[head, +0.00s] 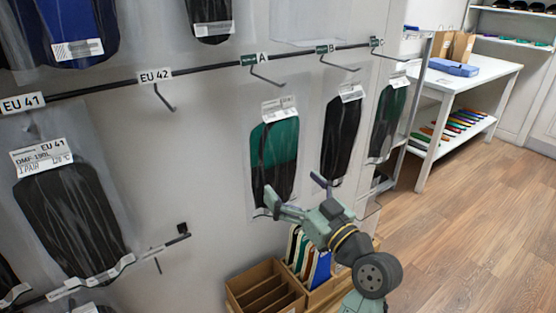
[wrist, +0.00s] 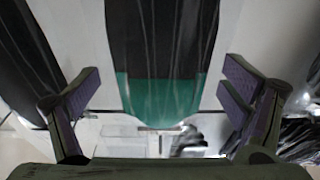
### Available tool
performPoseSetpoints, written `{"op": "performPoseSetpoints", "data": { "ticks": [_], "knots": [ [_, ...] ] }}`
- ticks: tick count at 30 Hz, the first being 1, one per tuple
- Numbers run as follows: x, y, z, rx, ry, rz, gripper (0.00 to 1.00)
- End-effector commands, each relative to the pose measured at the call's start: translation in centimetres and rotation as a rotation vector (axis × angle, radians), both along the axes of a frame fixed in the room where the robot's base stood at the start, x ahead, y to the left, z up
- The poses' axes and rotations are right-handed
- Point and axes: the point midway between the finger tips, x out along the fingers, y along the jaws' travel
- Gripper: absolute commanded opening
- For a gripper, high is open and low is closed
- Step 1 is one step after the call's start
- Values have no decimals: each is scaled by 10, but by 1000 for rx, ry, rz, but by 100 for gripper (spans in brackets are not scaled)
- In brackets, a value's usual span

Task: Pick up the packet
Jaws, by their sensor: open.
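Several clear packets hang on the wall rack. The packet with a green and black insole (head: 275,150) hangs under hook A in the head view. In the wrist view a green and black packet (wrist: 160,98) fills the middle, with a pale label area at its lower end. My gripper (head: 294,189) is in front of the rack near the lower part of that packet. In the wrist view my gripper (wrist: 160,78) is open and empty, with one finger on each side of the packet. I cannot tell how far the fingertips are from it.
A black packet (head: 341,137) hangs close on the right, and another green and black packet (head: 388,120) beyond it. A cardboard box (head: 265,290) stands below. A white table (head: 465,75) is at the back right. The wooden floor (head: 480,200) is clear.

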Motion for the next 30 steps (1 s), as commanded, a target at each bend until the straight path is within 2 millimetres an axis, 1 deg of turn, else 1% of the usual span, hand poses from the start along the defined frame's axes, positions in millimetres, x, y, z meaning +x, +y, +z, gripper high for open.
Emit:
{"op": "performPoseSetpoints", "data": {
  "ticks": [1, 2, 6, 14, 17, 30],
  "knots": [
    [6, 8, 5, 1, 4, 6, 92],
    [9, 11, 6, 1, 4, 6, 92],
    [22, 19, 6, 1, 1, 2, 92],
    [24, 20, 5, -1, 1, 1, 92],
    [24, 20, 5, 0, 1, 1, 87],
    [24, 20, 5, 0, 1, 1, 57]
  ]
}}
